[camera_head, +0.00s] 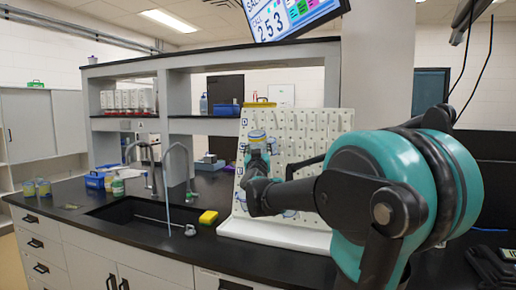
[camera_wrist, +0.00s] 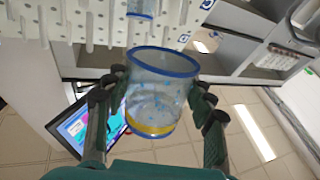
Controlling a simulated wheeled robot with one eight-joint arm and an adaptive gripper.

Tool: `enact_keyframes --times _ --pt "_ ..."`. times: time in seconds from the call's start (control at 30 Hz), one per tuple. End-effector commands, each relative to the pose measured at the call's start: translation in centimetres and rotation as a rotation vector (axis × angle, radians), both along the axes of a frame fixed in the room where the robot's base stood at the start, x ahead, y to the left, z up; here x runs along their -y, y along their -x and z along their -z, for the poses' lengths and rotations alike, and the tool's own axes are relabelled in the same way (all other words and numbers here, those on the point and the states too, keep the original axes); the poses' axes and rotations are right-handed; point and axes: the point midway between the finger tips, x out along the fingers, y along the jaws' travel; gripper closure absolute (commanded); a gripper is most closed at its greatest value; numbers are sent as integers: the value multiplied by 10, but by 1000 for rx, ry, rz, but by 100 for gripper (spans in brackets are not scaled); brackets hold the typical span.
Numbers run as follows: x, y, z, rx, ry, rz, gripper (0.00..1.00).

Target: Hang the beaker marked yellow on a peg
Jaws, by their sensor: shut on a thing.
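The beaker marked yellow (camera_wrist: 160,92) is clear, with a blue rim and a yellow band at its base. My gripper (camera_wrist: 158,84) is shut on it, a finger on each side. In the head view the held beaker (camera_head: 257,136) is in front of the board's upper left part. I cannot tell whether it touches a peg. My arm hides the board's lower right part.
Another blue-rimmed beaker (camera_wrist: 141,8) is at the board in the wrist view. A sink (camera_head: 135,212), taps (camera_head: 180,165) and a yellow sponge (camera_head: 208,217) are left of the board. A screen (camera_head: 290,15) hangs above.

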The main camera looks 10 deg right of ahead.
Motion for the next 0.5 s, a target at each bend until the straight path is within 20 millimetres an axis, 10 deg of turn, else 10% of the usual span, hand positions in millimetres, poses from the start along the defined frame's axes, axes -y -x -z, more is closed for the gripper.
enact_keyframes --times 0.5 --pt "18 -25 6 0 0 1 73"
